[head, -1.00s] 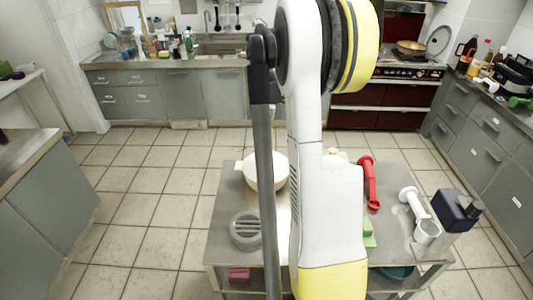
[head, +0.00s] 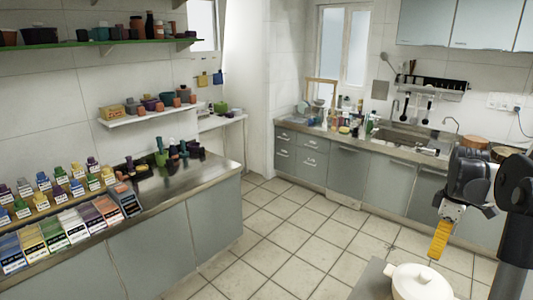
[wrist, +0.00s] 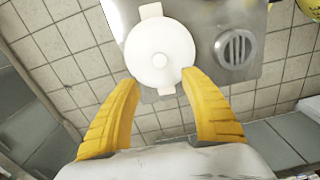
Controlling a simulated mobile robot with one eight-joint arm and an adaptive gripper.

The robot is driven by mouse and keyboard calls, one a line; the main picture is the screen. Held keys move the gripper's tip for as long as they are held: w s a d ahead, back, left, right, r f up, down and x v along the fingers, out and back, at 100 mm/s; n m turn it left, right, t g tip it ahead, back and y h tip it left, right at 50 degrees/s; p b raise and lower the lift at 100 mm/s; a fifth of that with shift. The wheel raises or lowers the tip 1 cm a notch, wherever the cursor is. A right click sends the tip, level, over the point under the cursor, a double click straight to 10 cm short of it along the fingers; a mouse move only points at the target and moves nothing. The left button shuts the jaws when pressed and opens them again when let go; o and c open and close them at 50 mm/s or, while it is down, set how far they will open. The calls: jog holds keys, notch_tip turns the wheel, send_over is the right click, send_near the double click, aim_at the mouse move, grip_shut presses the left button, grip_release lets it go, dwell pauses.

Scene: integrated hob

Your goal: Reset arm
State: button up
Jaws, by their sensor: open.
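My gripper (head: 441,236) shows at the right of the head view, its yellow fingers pointing down above the floor in front of the sink counter. In the wrist view my gripper (wrist: 160,105) has its two yellow fingers spread wide, with nothing between them. A white lidded pot (wrist: 160,55) stands on the metal table beyond the fingertips, apart from them. The pot also shows at the bottom right of the head view (head: 418,282).
A grey slotted round item (wrist: 236,48) lies on the table (wrist: 205,18) beside the pot. In the head view, a counter (head: 185,190) with several small boxes and bottles stands left. The sink counter (head: 345,170) runs along the back. The tiled floor (head: 290,225) between is clear.

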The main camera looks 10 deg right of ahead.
jog(key=a+r+m+t+h, duration=0.1)
jog(key=a+r, duration=0.2)
jog(key=a, duration=0.7)
jog(key=a+r+m+t, duration=0.2)
jog(key=a+r, duration=0.2)
jog(key=a, duration=0.6)
jog(key=s+a+f+m+t, duration=0.1)
jog(key=s+a+m+t, duration=0.1)
jog(key=s+a, duration=0.3)
jog(key=s+a+f+m+t+y, duration=0.1)
jog(key=s+a, duration=0.4)
jog(key=a, duration=0.8)
jog(key=shift+a+f+m+t, duration=0.25)
jog(key=shift+f+m+t, duration=0.15)
jog(key=shift+f+t, duration=0.2)
